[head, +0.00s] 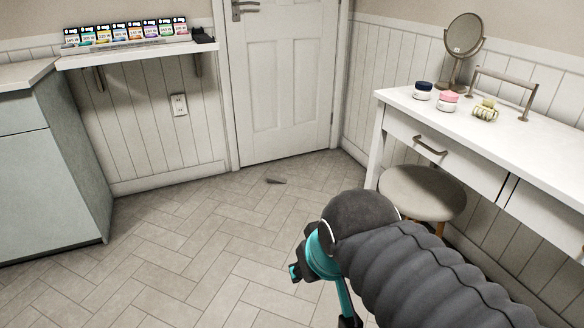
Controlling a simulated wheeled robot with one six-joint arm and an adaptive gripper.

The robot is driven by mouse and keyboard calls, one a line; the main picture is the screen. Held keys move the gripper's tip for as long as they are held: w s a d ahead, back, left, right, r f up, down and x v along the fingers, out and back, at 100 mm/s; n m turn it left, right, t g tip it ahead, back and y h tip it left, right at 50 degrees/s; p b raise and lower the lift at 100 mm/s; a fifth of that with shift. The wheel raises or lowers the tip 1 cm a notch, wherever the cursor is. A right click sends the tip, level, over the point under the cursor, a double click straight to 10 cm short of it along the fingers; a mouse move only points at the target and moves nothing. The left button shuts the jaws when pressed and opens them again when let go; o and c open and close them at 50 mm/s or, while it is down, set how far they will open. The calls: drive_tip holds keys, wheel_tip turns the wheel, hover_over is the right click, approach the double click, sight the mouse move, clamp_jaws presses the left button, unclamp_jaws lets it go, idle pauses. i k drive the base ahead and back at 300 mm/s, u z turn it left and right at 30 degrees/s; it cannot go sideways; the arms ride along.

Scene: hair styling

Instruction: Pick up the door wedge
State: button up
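The door wedge (276,181) is a small, dark grey-brown piece lying on the tiled floor, a little in front of the closed white door (281,85). Nothing covers it, and floor shows around it. My arm reaches in from the lower right, with a black ribbed sleeve and a teal link. The fingers of my gripper cannot be made out in this view. The wedge is well apart from my arm, farther off toward the door.
A white dressing table (540,150) with a mirror (464,38) and jars stands at right. A round stool (422,192) is in front of it. A grey-green cabinet (50,165) and a wall shelf (135,50) are at left. The middle floor is clear.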

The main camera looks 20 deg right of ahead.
sight(271, 179)
drive_tip(key=z, duration=0.2)
drive_tip(key=i, duration=1.2)
drive_tip(key=u, duration=0.5)
drive_tip(key=i, duration=2.05)
drive_tip(key=z, duration=0.3)
